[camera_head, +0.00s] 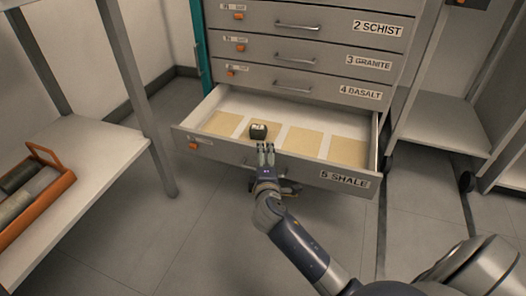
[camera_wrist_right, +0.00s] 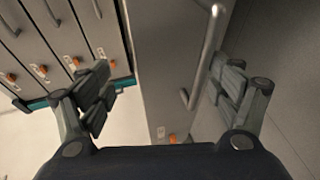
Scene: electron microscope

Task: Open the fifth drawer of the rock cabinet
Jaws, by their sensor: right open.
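The fifth drawer (camera_head: 222,150) of the grey rock cabinet, labelled "5 SHALE", is pulled well out, with its inside showing. My right gripper (camera_head: 266,152) is at the middle of this drawer's front, by the handle, which it largely hides in the head view. In the right wrist view the gripper (camera_wrist_right: 165,82) is open, with the drawer's bar handle (camera_wrist_right: 207,60) between its spread fingers, closer to the right finger. I cannot tell whether a finger touches the bar. My left gripper is not in view.
A dark rock (camera_head: 259,131) lies in the open drawer among tan pads. Drawers "2 SCHIST", "3 GRANITE" and "4 BASALT" (camera_head: 295,85) above are shut. A bench (camera_head: 100,150) with an orange tray (camera_head: 62,182) stands left. Grey shelves (camera_head: 440,125) stand right. Floor in front is clear.

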